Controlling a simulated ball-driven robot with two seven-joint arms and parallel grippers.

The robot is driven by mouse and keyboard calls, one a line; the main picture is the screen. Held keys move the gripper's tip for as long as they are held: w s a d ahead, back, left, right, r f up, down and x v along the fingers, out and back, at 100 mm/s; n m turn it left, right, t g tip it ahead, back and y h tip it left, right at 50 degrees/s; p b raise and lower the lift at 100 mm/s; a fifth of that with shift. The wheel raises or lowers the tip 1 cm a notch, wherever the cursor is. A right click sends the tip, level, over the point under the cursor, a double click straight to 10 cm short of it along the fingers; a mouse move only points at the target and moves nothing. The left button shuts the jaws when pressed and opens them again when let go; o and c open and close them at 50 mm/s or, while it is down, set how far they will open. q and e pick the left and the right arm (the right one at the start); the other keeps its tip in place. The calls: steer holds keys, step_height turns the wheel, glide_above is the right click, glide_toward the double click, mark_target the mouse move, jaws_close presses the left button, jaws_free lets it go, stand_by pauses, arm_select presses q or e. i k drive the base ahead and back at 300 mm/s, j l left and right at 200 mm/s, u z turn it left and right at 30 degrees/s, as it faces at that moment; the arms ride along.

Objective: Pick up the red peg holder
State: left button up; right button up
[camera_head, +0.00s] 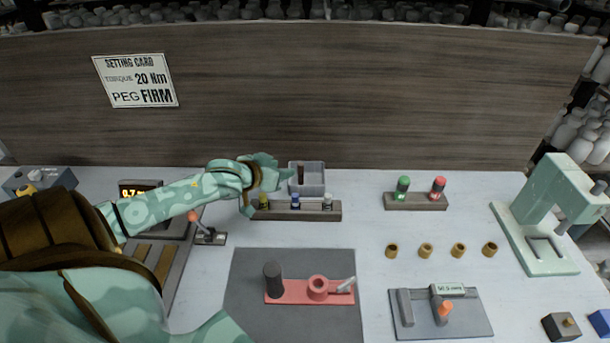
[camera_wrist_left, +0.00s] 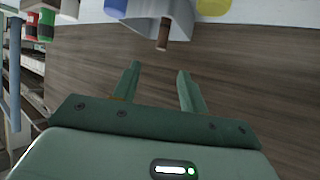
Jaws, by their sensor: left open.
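A red-topped cylinder (camera_head: 438,187) stands beside a green-topped cylinder (camera_head: 403,186) in a low brown rack (camera_head: 416,203) at the back right. They also appear, small, at the upper left of the left wrist view, red (camera_wrist_left: 30,27) and green (camera_wrist_left: 46,24). A flat red fixture (camera_head: 291,294) with a ring, a dark post and a pale lever lies on the grey mat (camera_head: 247,318). Which one is the red peg holder I cannot tell. My left gripper (camera_head: 279,168) is open and empty in the left wrist view, near the grey bin, left of both. My right gripper is out of view.
A grey bin (camera_head: 315,180) holds a brown peg (camera_head: 301,174). A rack (camera_head: 320,211) with yellow, blue and white pieces stands before it. Several brass rings (camera_head: 426,251), a grey plate fixture (camera_head: 470,325) and a green press (camera_head: 550,262) are to the right. A wooden board (camera_head: 350,95) closes the back.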

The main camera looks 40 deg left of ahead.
mark_target(318, 291)
steer(key=k+l, duration=0.25)
steer(key=l, duration=0.15)
steer(key=k+l, duration=0.25)
steer(key=l, duration=0.15)
steer(key=k+l, duration=0.25)
steer(key=l, duration=0.15)
steer(key=k+l, duration=0.3)
steer(key=l, duration=0.15)
